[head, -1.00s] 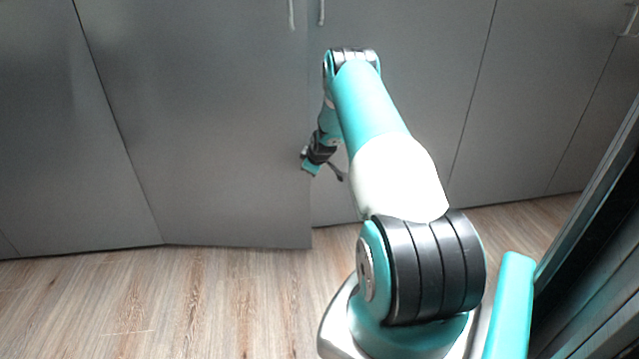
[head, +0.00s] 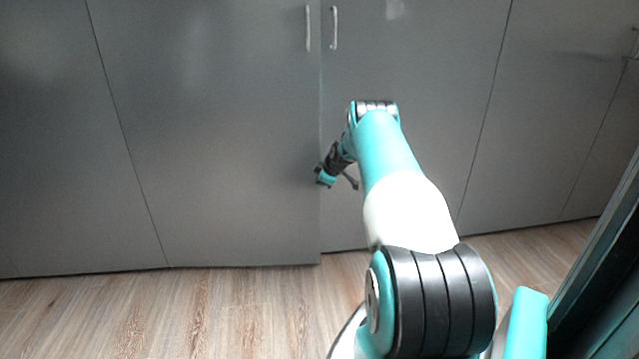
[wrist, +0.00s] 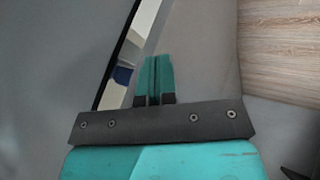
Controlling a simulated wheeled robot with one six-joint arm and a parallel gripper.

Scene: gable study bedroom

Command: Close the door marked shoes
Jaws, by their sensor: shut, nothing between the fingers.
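A tall grey door (head: 215,140) with a vertical bar handle (head: 308,28) stands left of my arm. Its lower right corner sits a little forward of the neighbouring door, so it looks slightly ajar. No shoes marking is readable on it. My gripper (head: 325,178) is low by this door's free edge; contact cannot be told. In the wrist view my gripper (wrist: 154,62) is shut and empty, its fingertips near a narrow opening (wrist: 122,75) between grey panels. Something white and dark blue shows inside the opening.
A second grey door (head: 420,60) with its own handle (head: 334,28) is right of it, behind my arm, and looks flush. More grey panels continue on both sides. Wood floor (head: 230,310) is clear in front. A dark framed piece (head: 600,280) stands at the right edge.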

